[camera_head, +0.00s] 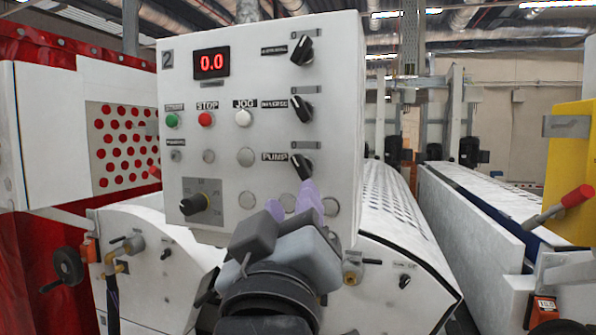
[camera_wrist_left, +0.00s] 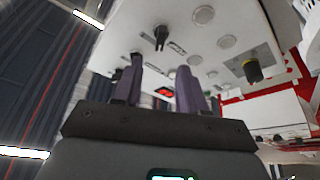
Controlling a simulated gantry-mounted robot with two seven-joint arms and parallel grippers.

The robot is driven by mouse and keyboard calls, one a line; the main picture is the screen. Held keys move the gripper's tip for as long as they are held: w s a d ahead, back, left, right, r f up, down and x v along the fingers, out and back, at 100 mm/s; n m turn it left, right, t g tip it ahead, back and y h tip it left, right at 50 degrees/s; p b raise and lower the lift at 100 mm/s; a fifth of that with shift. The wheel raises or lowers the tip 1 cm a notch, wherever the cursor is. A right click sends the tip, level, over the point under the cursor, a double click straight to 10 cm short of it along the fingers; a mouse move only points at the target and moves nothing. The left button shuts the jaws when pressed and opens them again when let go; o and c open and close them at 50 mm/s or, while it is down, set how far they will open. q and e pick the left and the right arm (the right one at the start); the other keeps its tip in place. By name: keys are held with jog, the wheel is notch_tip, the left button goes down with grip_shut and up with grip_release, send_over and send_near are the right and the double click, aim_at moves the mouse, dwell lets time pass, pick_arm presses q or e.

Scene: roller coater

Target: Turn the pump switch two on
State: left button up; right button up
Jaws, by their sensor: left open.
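The pump switch (camera_head: 302,166) is a black rotary knob beside the PUMP label, at the lower right of the white control panel marked 2 (camera_head: 225,105). Its handle looks slanted from upper left to lower right. My left gripper (camera_head: 292,200) is open, with its purple fingers just below the pump switch in the head view. In the left wrist view, the pump switch (camera_wrist_left: 160,37) shows beyond and between the open fingertips (camera_wrist_left: 160,66), with nothing between them. I cannot tell exactly how close the fingers are to the knob. My right gripper is not in view.
Two similar black knobs, the reverse switch (camera_head: 301,108) and the top switch (camera_head: 302,50), sit above on the panel. Green, red and white buttons (camera_head: 243,118) and a yellow-tipped dial (camera_head: 194,204) are to the left. A perforated white cover (camera_head: 385,200) lies behind to the right.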

aim_at(299, 168)
pick_arm(q)
jog(key=p+x, duration=0.5)
jog(key=x, duration=0.3)
jog(key=shift+w+r+p, duration=0.25)
jog(key=shift+w+p, duration=0.1)
jog(key=shift+w+d+r, duration=0.1)
jog(key=shift+w, duration=0.5)
grip_shut()
